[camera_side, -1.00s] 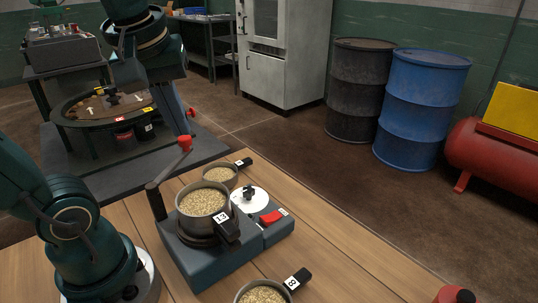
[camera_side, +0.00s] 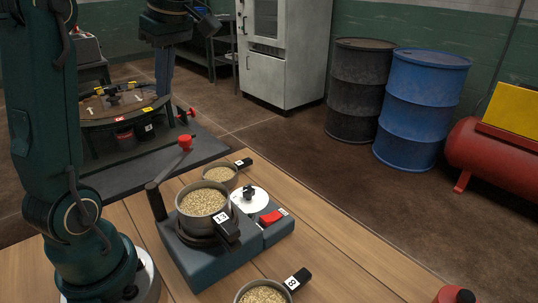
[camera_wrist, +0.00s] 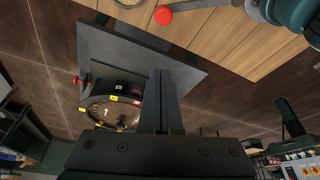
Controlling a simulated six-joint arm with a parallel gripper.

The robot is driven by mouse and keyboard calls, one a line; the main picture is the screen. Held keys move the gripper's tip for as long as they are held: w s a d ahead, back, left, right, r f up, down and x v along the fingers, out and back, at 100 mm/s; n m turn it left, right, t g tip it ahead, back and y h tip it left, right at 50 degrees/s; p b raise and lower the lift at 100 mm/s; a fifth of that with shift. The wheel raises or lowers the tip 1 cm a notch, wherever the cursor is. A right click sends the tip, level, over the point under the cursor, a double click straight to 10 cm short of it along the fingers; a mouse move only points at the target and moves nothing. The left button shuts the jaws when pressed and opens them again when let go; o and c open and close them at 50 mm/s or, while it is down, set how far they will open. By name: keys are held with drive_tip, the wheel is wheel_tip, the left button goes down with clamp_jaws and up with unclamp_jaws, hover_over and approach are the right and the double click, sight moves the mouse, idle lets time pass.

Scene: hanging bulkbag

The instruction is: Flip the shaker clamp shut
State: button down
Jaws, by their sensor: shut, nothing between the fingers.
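A small grain pan (camera_side: 220,174) sits behind the shaker and another (camera_side: 263,293), tagged 8, in front. A white disc (camera_side: 249,199) and red switch (camera_side: 270,217) are on the shaker's right part. A round station (camera_side: 110,123) stands beyond the table.

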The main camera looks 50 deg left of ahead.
wheel_tip(320, 180, down, 10)
drive_tip(key=shift+w+d+r, duration=0.15)
drive_tip(key=shift+d+r, duration=0.1)
drive_tip(key=shift+d, duration=0.1)
idle(0.7)
drive_tip(key=shift+w+d, duration=0.1)
idle(0.3)
